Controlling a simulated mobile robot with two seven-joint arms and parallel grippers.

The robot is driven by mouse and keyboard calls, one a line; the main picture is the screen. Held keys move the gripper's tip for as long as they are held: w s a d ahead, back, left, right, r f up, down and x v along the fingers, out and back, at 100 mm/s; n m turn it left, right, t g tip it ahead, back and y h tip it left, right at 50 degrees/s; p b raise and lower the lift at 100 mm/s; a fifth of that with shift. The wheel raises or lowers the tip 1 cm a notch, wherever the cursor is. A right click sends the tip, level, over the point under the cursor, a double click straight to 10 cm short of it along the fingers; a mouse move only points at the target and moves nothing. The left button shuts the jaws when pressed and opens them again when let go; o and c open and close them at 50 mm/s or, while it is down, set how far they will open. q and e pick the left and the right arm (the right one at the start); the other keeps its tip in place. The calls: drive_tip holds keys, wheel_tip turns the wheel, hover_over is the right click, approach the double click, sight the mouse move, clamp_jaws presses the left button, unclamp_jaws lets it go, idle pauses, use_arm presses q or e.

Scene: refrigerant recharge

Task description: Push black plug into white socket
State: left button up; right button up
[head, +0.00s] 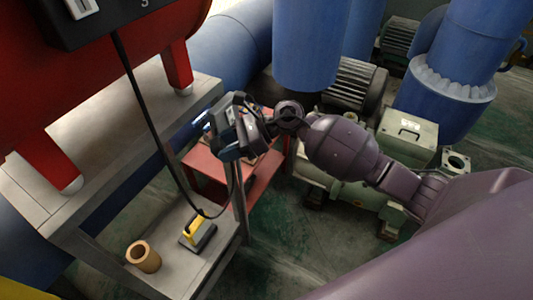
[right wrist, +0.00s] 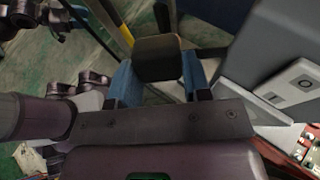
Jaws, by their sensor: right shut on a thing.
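My right gripper (head: 220,138) is at the middle of the head view, above the red lower shelf and beside the grey table. In the right wrist view its blue-padded fingers (right wrist: 160,75) are shut on a dark block, which I take as the black plug (right wrist: 168,46). A black cable (head: 150,115) hangs from the dark box on the red tank, loops low, and rises to this gripper. A pale plate with a dark round mark (right wrist: 303,84), perhaps the white socket, is at the right of the wrist view, apart from the plug. My left gripper is not in view.
The red tank (head: 100,75) stands on the grey table (head: 120,150). A tan ring (head: 143,257) and a yellow-and-black object (head: 197,233) are on the grey lower shelf. Blue pipes (head: 310,40) and a pale green pump (head: 345,185) stand behind and right.

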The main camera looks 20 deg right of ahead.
drive_tip(key=d+f+m+t+h, duration=0.2)
drive_tip(key=d+f+m+t, duration=0.6)
drive_tip(key=d+t, duration=0.2)
drive_tip(key=shift+d+t+h, duration=0.15)
drive_tip(key=shift+t+h, duration=0.15)
drive_tip(key=shift+t, duration=0.6)
drive_tip(key=shift+w, duration=0.2)
drive_tip(key=x, duration=0.5)
drive_tip(key=shift+w+a, duration=0.2)
drive_tip(key=shift+a, duration=0.05)
drive_tip(key=shift+f, duration=0.1)
